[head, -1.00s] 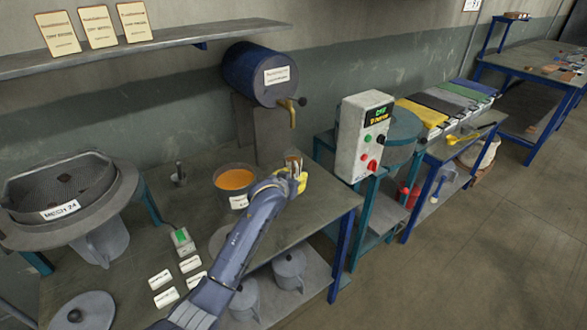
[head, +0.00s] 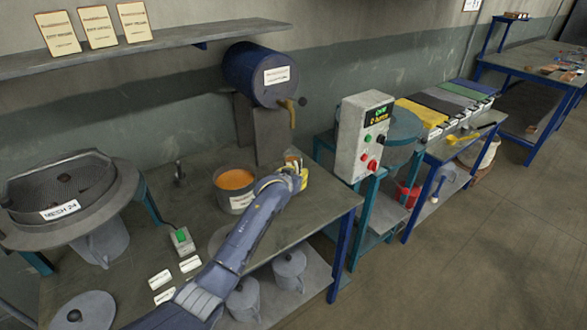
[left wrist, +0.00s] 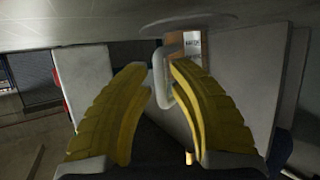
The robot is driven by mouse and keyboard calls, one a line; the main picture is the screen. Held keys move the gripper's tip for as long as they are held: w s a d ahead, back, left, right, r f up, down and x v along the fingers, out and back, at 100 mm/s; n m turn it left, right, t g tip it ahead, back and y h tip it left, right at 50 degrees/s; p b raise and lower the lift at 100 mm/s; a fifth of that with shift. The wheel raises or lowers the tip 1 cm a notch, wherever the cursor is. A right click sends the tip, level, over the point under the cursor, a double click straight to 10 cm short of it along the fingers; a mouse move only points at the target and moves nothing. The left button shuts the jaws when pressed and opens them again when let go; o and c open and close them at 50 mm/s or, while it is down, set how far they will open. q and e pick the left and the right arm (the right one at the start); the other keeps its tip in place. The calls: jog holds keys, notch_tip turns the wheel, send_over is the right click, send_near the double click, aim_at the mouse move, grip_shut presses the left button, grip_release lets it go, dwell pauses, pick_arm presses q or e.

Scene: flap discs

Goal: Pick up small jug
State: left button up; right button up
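The small jug looks brown with a pale label and a grey handle in the left wrist view (left wrist: 188,46). In the head view only a small brown part of it (head: 290,157) shows behind my left gripper (head: 297,178), near the table's right end. In the left wrist view my left gripper (left wrist: 161,68) has its yellow fingers apart, with the jug's handle in the gap between the fingertips. A gap shows on the left side of the handle; contact on the right side is unclear. My right gripper is in neither view.
An orange-filled bucket (head: 236,188) stands left of the gripper. A blue drum (head: 258,75) with a brass tap (head: 290,112) is above and behind. A control box (head: 363,137) stands to the right. Lidded pots (head: 289,268) sit on the lower shelf.

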pick_arm(q)
grip_shut()
dwell(0.3)
notch_tip(320, 180, up, 10)
jog(key=shift+r, duration=0.1)
dwell(0.5)
dwell(0.7)
